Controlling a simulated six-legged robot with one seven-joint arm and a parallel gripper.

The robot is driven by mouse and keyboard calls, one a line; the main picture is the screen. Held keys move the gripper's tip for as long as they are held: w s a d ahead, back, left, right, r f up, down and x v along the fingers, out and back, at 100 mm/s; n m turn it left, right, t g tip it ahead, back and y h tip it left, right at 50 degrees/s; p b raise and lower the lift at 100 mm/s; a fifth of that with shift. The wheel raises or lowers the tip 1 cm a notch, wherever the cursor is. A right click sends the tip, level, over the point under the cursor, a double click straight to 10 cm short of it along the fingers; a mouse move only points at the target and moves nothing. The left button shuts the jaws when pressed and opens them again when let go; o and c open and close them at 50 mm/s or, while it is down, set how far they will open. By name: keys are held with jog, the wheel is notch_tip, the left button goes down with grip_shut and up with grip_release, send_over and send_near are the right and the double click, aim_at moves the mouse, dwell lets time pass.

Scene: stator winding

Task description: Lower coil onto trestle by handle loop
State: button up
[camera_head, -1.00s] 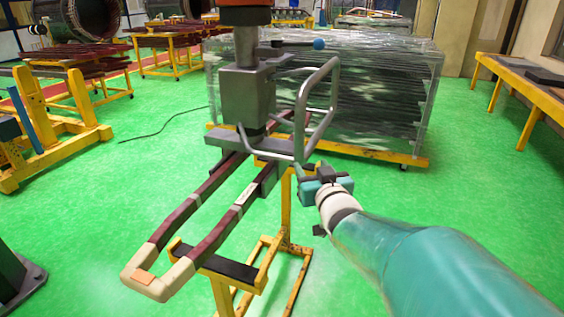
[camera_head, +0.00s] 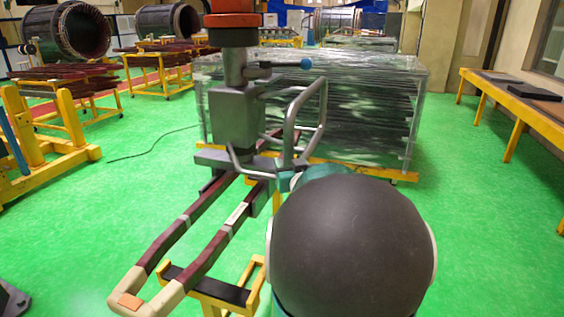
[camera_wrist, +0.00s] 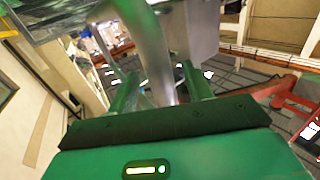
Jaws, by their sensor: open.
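The coil (camera_head: 205,257), a long dark-red loop with beige wrapped ends, hangs level beneath a grey lifting head with a handle loop (camera_head: 322,105) of bent grey tube. The yellow trestle (camera_head: 257,275) stands under the coil, with a black pad (camera_head: 229,292) close below it; I cannot tell whether they touch. In the head view my dark round arm joint hides most of my gripper and part of the trestle. In the wrist view my gripper (camera_wrist: 160,82) is open, its two green fingers on either side of a grey tube of the handle loop (camera_wrist: 150,45).
A plastic-wrapped stack (camera_head: 345,105) on a yellow cart stands behind the lifting head. A yellow bench (camera_head: 515,95) runs along the right wall. Yellow stands with coils and round stators (camera_head: 70,32) are at the left.

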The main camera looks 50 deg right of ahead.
jog(key=shift+w+d, duration=0.35)
jog(key=shift+w, duration=0.2)
grip_shut()
dwell(1.0)
dwell(0.4)
dwell(1.6)
